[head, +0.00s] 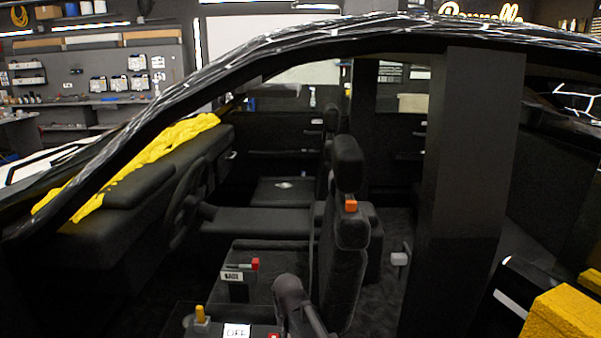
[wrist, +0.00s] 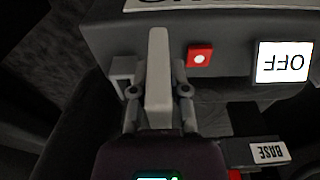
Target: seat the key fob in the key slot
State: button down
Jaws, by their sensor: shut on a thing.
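In the wrist view my gripper (wrist: 159,90) is shut on a pale grey, long block, which I take to be the key fob (wrist: 158,65). A finger lies along each side of it. The fob's far end overlaps the edge of a dark grey panel. A small grey bracket-like piece (wrist: 122,70) stands just left of the left finger. I cannot tell whether it is the key slot, and no slot opening shows clearly. Whether the fob touches the panel is also unclear. In the head view my arm hides the fob.
A red button (wrist: 200,58) and an OFF display (wrist: 283,62) are on the panel right of the fob. A BASE label (wrist: 269,152) is nearer. In the head view, the seat (head: 347,235) and steering wheel (head: 184,200) stand around the console; a yellow-orange knob (head: 200,313) stands left of OFF.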

jog(key=shift+s, duration=0.45)
jog(key=shift+s+r, duration=0.1)
jog(key=shift+r, duration=0.1)
jog(key=shift+r+p, duration=0.55)
jog(key=shift+p, duration=0.2)
jog(key=shift+r, duration=0.1)
notch_tip(320, 180, up, 26)
jog(key=p, duration=2.5)
jog(key=shift+f+p, duration=0.2)
jog(key=shift+p, duration=0.15)
